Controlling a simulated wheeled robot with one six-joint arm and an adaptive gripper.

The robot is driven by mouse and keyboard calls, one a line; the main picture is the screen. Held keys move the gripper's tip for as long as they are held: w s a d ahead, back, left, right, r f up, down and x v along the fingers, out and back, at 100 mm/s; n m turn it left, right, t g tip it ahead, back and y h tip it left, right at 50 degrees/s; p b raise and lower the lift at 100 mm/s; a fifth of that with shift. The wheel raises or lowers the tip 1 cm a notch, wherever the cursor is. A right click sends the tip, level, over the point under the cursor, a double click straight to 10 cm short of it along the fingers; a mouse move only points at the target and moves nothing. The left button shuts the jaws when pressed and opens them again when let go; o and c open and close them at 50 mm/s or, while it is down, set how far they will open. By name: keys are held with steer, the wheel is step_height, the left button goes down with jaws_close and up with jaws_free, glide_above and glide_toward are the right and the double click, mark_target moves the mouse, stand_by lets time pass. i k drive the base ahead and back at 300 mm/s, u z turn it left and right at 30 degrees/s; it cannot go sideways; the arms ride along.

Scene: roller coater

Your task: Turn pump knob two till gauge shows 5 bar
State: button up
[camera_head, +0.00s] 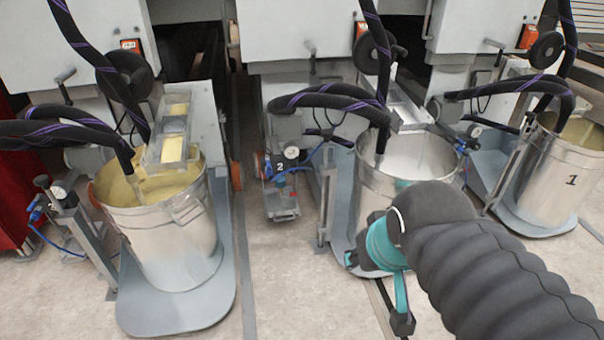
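The pump marked "2" (280,167) stands low between the left and middle drums. A small round gauge (291,153) with a pale face sits at its top. Its needle and numbers are too small to read. I cannot make out pump two's knob clearly. My gripper (377,290), with teal parts and dark fingertips, is in front of the middle drum, lower right of pump two and apart from it. Its fingers look spread, with nothing seen between them.
A drum of yellowish liquid (175,250) stands at left, a drum of white liquid (375,195) in the middle, and drum "1" (555,180) at right. Thick black hoses (330,101) hang into them. The floor (290,270) before pump two is clear.

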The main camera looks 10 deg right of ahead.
mark_target(292, 165)
steer(key=z, duration=0.5)
steer(key=k, duration=1.1)
steer(key=u, duration=0.2)
steer(key=i, duration=1.7)
steer(key=z, duration=0.65)
